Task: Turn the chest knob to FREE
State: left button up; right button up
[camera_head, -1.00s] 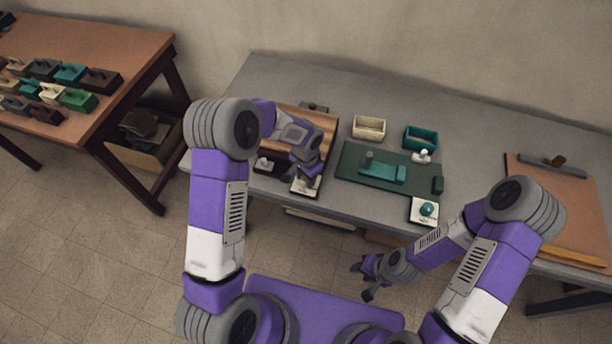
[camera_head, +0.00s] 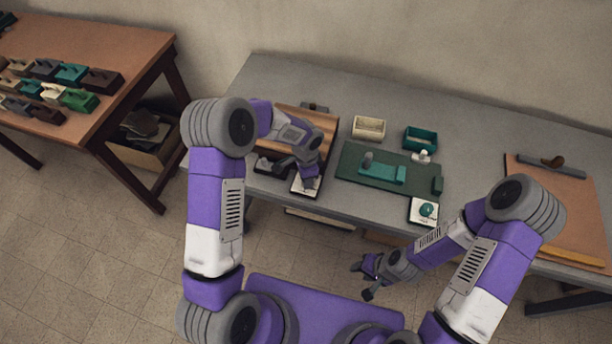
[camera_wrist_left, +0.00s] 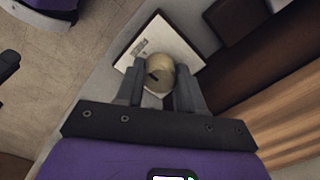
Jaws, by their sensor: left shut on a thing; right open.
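The chest knob (camera_wrist_left: 160,72) is a round, pale brass-coloured knob with a dark mark on its face. It sits on a white plate (camera_wrist_left: 182,50) with small printing too blurred to read. My left gripper (camera_wrist_left: 159,80) has a finger on each side of the knob and is shut on it. In the head view my left gripper (camera_head: 309,180) hides the knob at the front corner of the striped wooden chest (camera_head: 318,122). My right gripper (camera_head: 369,277) is open and empty, in front of the grey table's front edge.
On the grey table (camera_head: 480,130) stand a cream tray (camera_head: 369,128), a teal tray (camera_head: 421,138), a green board (camera_head: 349,165) and another white plate with a teal knob (camera_head: 427,210). A clipboard (camera_head: 570,205) lies at right. A brown table (camera_head: 110,45) with several blocks stands at left.

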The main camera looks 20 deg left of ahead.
pick_arm(q)
jog(key=o, duration=1)
jog(key=shift+o, duration=0.2)
notch_tip(320, 180, up, 8)
jog(key=shift+f+p, duration=0.2)
jog(key=shift+p, duration=0.5)
